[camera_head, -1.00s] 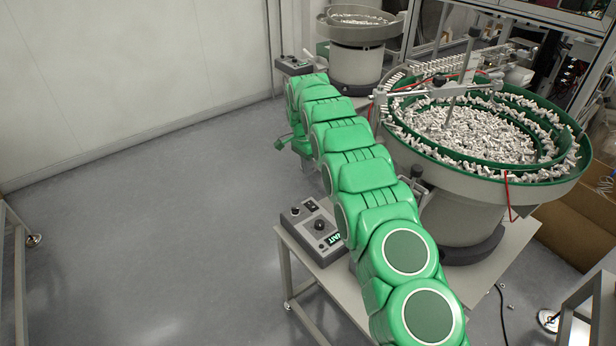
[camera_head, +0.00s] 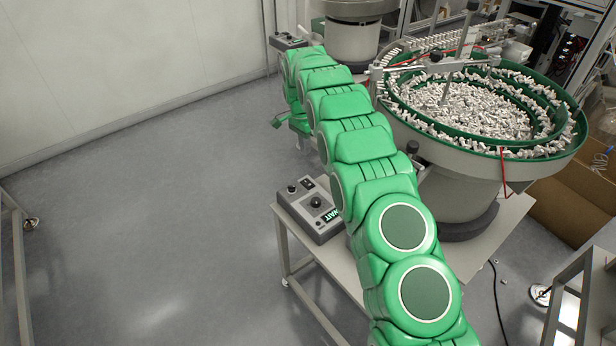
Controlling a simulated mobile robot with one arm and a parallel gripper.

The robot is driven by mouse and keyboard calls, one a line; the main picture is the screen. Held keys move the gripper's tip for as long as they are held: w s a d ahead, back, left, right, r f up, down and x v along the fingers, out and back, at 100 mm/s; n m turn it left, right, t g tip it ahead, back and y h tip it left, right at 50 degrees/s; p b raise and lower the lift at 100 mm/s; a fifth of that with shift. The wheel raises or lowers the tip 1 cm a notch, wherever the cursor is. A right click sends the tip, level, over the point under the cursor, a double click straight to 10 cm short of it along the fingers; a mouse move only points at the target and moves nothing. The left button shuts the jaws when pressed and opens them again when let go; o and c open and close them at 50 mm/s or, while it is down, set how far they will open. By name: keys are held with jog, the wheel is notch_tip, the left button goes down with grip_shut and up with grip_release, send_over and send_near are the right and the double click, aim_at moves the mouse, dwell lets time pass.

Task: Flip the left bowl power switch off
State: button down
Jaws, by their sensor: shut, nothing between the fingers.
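Two bowl feeders show. The far, more leftward feeder (camera_head: 352,38) is grey, and its top is cut off by the picture edge. A small grey control box (camera_head: 287,41) stands beside it, too small for me to read its switch. The near feeder (camera_head: 455,185) is a large bowl with green tracks full of white caps. Its control box (camera_head: 318,222) has a dark knob, a display and a small black switch (camera_head: 308,183) at its back edge. My gripper (camera_head: 277,122) is shut and empty at the far end of my green arm, between the two boxes and apart from both.
The near feeder and its box stand on a light table (camera_head: 350,278), partly behind my arm. Open grey floor (camera_head: 150,220) lies to the left. A cardboard box (camera_head: 570,212) and a metal frame (camera_head: 580,300) are at the right.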

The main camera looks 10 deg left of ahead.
aim_at(309, 185)
jog(key=f, duration=0.4)
jog(key=s+d+f, duration=0.1)
jog(key=f, duration=0.9)
jog(key=shift+s+d, duration=0.15)
jog(key=shift+f, duration=0.15)
dwell(0.4)
jog(key=shift+w+a, duration=0.45)
jog(key=shift+a, duration=0.05)
jog(key=shift+w+r, duration=0.1)
jog(key=shift+r, duration=0.1)
jog(key=shift+r, duration=0.3)
notch_tip(309, 185, up, 13)
jog(key=w+a, duration=0.1)
jog(key=shift+a+r, duration=0.15)
